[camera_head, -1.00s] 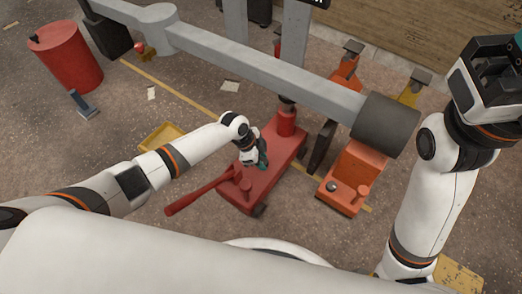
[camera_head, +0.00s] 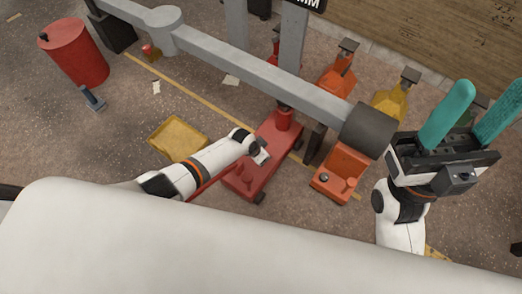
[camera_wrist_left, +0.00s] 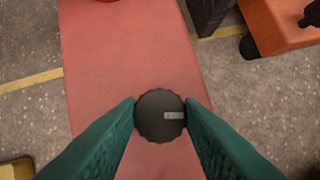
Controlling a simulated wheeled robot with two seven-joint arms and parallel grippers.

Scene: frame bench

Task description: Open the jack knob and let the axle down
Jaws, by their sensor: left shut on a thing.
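The red jack (camera_head: 268,140) lies on the floor, with its post (camera_head: 283,118) beneath the grey axle (camera_head: 265,73). Whether the post touches the axle is hard to tell. In the left wrist view, the dark round jack knob (camera_wrist_left: 150,103) has a pale mark pointing right. My left gripper (camera_wrist_left: 160,117) is shut on the knob, one teal finger on each side. In the head view, my left wrist is over the jack and hides the knob. My right gripper (camera_head: 488,92) is open and empty, raised at the right with its teal fingers apart.
An orange jack (camera_head: 342,172) stands right of the red one. Red, orange (camera_head: 337,75) and yellow (camera_head: 391,102) stands are behind the axle. A yellow tray (camera_head: 178,138) lies on the floor to the left. A red drum (camera_head: 75,55) stands at the far left.

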